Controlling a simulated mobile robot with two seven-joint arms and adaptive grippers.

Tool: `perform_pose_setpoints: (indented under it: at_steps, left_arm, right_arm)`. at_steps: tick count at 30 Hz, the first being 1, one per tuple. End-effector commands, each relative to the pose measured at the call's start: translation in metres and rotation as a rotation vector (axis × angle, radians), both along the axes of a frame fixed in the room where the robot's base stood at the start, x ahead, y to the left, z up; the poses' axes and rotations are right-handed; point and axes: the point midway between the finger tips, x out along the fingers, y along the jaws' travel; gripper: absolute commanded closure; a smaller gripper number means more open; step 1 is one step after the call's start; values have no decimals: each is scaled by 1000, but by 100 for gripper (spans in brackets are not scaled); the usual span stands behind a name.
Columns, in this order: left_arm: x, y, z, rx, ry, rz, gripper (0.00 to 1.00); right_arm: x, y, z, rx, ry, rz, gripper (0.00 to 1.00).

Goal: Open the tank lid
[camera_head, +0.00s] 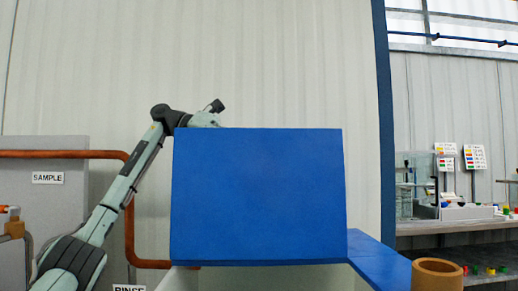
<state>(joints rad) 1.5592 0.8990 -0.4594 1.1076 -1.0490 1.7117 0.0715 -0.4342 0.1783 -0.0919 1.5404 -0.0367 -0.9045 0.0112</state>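A large blue panel (259,197), which looks like the tank lid, stands raised with its broad face toward me. Below its lower edge is a pale tank-like body (275,280). My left arm comes in from the left and bends over toward the panel's upper left corner. Its wrist shows just above the top edge, and the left gripper's fingers are hidden behind the panel. I cannot tell whether they touch it. My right gripper is not in view.
A blue surface (378,262) extends right of the panel, near a tan cylinder (437,275). A grey cabinet with a SAMPLE label (48,178) and copper pipe (130,215) stand at left. A bench (450,227) with equipment is at far right.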

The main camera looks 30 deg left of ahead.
Motion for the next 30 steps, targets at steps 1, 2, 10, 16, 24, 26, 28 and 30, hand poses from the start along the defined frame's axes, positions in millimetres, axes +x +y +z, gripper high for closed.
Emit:
perform_pose_setpoints:
  at_steps: [1,2,10,16,24,26,28,30]
  left_arm:
    - [0,0,3,-12,1,0,100]
    - [1,1,3,-13,4,0,100]
    - [1,1,3,-22,13,0,100]
    - [1,1,4,-21,12,-1,100]
    - [2,1,2,-18,15,0,80]
    - [2,1,1,-17,16,0,80]
    - [1,2,1,-17,16,0,80]
    - [0,7,3,-18,17,2,80]
  right_arm:
    - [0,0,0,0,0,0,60]
    - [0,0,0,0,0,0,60]
    - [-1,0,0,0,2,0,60]
    - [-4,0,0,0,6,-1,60]
    - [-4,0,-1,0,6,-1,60]
    - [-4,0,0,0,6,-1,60]
    - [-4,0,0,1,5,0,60]
    - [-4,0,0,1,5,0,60]
